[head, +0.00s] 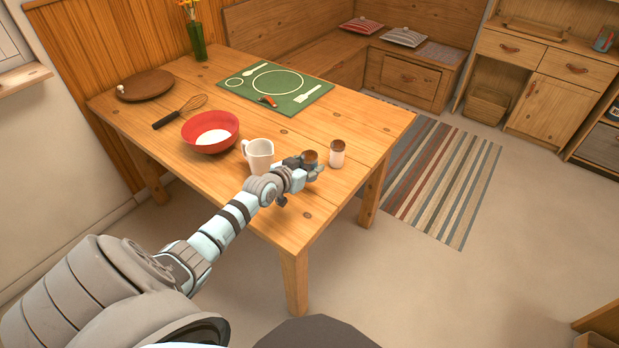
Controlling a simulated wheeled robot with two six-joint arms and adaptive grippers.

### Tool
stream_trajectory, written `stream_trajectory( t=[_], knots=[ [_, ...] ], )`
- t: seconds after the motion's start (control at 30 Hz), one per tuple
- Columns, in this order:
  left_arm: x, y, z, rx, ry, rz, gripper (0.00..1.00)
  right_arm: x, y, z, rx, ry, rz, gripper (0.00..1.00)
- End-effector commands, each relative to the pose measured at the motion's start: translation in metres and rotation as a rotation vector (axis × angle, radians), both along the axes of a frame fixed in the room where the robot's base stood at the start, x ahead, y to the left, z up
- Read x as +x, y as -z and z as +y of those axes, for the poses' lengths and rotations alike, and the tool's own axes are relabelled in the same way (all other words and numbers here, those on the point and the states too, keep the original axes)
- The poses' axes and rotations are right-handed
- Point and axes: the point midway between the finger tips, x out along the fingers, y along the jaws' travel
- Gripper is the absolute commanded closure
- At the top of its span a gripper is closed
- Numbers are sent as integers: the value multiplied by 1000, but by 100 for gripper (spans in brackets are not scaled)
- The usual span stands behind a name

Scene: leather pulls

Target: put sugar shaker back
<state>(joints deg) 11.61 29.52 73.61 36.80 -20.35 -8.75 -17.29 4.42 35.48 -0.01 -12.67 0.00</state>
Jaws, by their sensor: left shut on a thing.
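My left gripper (312,171) is at the near right part of the wooden table, low over its top. It is shut on a small round thing with a brown top (309,157), probably a shaker. The fingers hide most of its body, and I cannot tell if it touches the table. A shaker (337,154) with a brown lid and a pale body stands upright just right of my left gripper, apart from it. I cannot tell from their looks which one is the sugar shaker. My right gripper is not in view.
A white jug (259,156) stands just left of the gripper. A red bowl (210,132) with white contents, a whisk (180,111), a brown round board (145,86) and a green placemat (276,90) lie farther back on the table (360,117). Its right part is clear.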

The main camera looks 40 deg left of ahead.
Motion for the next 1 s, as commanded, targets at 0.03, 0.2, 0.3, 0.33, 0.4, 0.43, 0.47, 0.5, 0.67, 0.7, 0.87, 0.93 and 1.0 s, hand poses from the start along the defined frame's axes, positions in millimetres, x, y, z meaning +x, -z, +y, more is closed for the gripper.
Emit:
stream_trajectory(
  t=[0.03,0.2,0.3,0.33,0.4,0.43,0.47,0.5,0.67,0.7,0.87,0.93,1.0],
  knots=[
    [1,9,0,0,1,-2,94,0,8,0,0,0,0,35],
    [0,41,0,-1,1,-1,94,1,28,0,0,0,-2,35],
    [0,54,0,0,0,-2,94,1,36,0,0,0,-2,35],
    [0,54,0,1,0,-3,94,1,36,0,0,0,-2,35],
    [1,51,0,2,2,-3,94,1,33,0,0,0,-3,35],
    [1,51,0,2,2,-3,94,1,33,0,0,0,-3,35],
    [1,50,0,2,2,-3,94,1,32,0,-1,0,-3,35],
    [1,50,0,2,2,-3,94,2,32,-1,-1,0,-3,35],
    [0,55,0,2,2,-3,94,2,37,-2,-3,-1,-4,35],
    [0,55,0,2,2,-2,61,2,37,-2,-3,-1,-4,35],
    [0,54,0,2,2,-2,42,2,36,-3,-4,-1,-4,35],
    [0,54,0,2,2,-2,42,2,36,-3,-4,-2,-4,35],
    [0,54,0,2,2,-2,42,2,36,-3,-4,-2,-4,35]
  ],
)
